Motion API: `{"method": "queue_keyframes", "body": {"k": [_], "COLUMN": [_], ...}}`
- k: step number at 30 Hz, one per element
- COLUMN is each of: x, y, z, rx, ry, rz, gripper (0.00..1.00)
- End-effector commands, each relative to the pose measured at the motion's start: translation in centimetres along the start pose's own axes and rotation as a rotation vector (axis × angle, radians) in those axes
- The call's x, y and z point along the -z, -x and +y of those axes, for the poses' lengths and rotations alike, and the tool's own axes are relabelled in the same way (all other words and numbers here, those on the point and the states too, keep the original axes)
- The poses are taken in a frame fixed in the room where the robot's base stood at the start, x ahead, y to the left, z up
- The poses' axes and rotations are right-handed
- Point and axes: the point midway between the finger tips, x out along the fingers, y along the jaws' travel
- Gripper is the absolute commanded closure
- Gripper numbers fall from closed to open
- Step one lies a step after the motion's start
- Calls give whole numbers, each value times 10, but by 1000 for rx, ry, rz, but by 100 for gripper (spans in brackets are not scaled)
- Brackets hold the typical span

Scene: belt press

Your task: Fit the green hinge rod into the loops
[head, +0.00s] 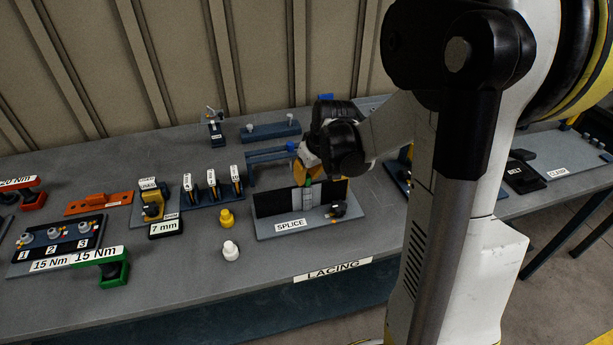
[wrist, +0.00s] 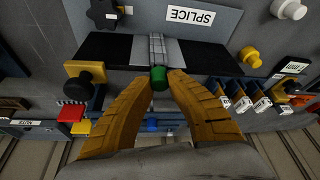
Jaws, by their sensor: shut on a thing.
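The green hinge rod (wrist: 158,76) shows as a short green end between the orange fingertips of my gripper (wrist: 160,82); the rest of it is hidden. My gripper (head: 306,176) is shut on it at the back edge of the splice station, and a bit of green shows in the head view. The black belt ends (wrist: 105,49) lie on the grey splice plate (wrist: 225,38) with a light metal lacing strip (wrist: 157,48) between them. The rod end is in line with the strip at its edge. I cannot tell whether it is inside the loops.
A black knob (head: 338,209) stands on the plate's right side. White (head: 230,249) and yellow (head: 227,218) pegs stand left of the plate. A blue rail frame (head: 268,156) is behind it.

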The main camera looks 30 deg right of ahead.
Motion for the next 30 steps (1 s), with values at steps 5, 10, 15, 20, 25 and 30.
{"method": "queue_keyframes", "body": {"k": [5,10,15,20,25,30], "x": [0,0,-1,-3,-2,-2], "y": [0,-1,-4,-7,-6,-5], "z": [0,0,0,0,0,0], "rx": [0,0,0,0,0,0], "ry": [0,0,0,0,0,0], "rz": [0,0,0,0,0,0], "gripper": [100,100,100,100,100,100]}}
